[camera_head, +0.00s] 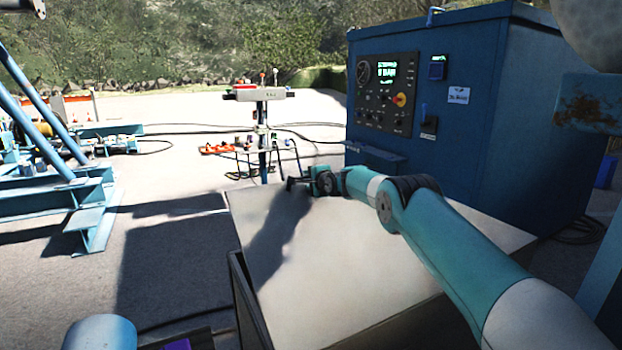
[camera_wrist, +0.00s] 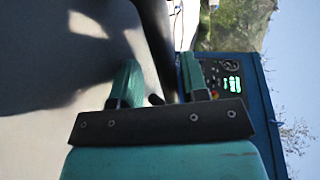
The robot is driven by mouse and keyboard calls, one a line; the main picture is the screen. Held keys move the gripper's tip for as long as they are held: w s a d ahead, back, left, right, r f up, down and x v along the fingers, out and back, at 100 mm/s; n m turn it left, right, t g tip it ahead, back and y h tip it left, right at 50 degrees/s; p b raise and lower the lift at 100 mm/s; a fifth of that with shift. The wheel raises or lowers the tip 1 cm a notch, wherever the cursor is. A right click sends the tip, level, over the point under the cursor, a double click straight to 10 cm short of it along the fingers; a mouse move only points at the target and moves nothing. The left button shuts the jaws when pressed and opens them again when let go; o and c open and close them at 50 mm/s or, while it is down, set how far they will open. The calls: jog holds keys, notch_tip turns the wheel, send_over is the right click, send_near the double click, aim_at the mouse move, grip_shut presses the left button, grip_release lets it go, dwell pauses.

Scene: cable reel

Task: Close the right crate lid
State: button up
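The right crate's lid (camera_head: 350,260) is a broad pale grey panel in the lower middle of the head view. The crate's dark wall (camera_head: 246,300) shows below the lid's left side; the lid looks raised at its far side, but its exact angle is unclear. My gripper (camera_head: 292,183) is at the lid's far edge, near its left corner, with my arm reaching across above the panel. In the wrist view my gripper's two teal fingers (camera_wrist: 158,82) stand apart with no object clearly held. A pale shadowed surface (camera_wrist: 60,75) fills that view's left. Contact with the lid cannot be told.
A large blue control cabinet (camera_head: 480,120) stands behind and right of the crate. A tool stand (camera_head: 261,120) is beyond the lid. A blue steel frame (camera_head: 75,205) stands at left. Cables run along the ground; open paving (camera_head: 165,260) lies left of the crate.

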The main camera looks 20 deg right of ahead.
jog(key=shift+r, duration=0.25)
jog(key=shift+s+r, duration=0.15)
jog(key=shift+s, duration=0.3)
jog(key=b+v, duration=0.3)
jog(key=v, duration=1.3)
jog(key=shift+s, duration=0.25)
jog(key=shift+d, duration=0.1)
jog(key=shift+c, duration=0.5)
